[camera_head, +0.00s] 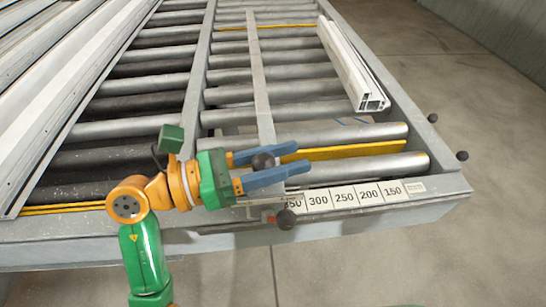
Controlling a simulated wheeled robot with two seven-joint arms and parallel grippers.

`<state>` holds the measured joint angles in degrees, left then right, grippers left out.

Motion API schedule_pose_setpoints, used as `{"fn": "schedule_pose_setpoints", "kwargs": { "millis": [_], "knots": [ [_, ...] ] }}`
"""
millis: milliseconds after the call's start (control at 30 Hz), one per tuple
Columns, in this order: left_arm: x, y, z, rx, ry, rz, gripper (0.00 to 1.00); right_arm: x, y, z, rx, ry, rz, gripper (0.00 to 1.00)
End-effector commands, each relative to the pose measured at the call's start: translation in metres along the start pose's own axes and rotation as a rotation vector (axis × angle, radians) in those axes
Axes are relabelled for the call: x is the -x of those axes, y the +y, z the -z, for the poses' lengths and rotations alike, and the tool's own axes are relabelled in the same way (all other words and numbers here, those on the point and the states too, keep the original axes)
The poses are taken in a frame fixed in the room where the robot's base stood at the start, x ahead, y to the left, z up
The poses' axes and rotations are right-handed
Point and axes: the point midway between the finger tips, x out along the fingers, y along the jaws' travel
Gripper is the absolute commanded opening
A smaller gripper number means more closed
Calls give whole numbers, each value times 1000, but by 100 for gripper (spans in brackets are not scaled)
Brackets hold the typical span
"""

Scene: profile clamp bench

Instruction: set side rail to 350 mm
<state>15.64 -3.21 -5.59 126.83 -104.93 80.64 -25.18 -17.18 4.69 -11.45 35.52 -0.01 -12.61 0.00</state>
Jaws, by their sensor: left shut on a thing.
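The side rail (261,95) is a grey bar running lengthwise over the rollers. A dark ball knob (263,161) sits at its near end. My left gripper (285,160) has its blue fingers on either side of this knob and is shut on it. The scale (331,198) on the front edge reads 350, 300, 250, 200, 150 from left to right. A small red mark (271,219) shows just left of the 350 label, beside a second dark knob (286,220) at the front. The exact reading is hard to tell. My right gripper is out of view.
A white profile (350,62) lies on the rollers at the right, against the right frame beam (395,90). Dark knobs (433,118) stick out beyond that beam. Long pale profiles (60,90) lie at the left. Rollers (300,75) between rail and white profile are clear.

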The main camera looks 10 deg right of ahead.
Motion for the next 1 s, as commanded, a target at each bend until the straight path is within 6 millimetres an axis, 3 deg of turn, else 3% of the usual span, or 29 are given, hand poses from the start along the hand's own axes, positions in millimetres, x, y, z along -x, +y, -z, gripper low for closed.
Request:
{"fn": "schedule_pose_setpoints", "kwargs": {
  "millis": [167, 200, 267, 600, 833, 1000],
  "knots": [
    [0, 0, -1, -2, -1, 0, 0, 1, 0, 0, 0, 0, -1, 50],
    [0, 0, -1, -2, -1, -1, 54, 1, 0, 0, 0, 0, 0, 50],
    [0, 0, -1, -2, 0, -1, 70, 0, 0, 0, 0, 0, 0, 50],
    [5, 1, 2, -2, 1, -2, 72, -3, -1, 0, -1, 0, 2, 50],
    [52, 2, 5, -6, 4, -5, 72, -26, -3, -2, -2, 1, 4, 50],
    [71, 1, 2, -2, 1, -2, 72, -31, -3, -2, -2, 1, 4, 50]
  ]
}}
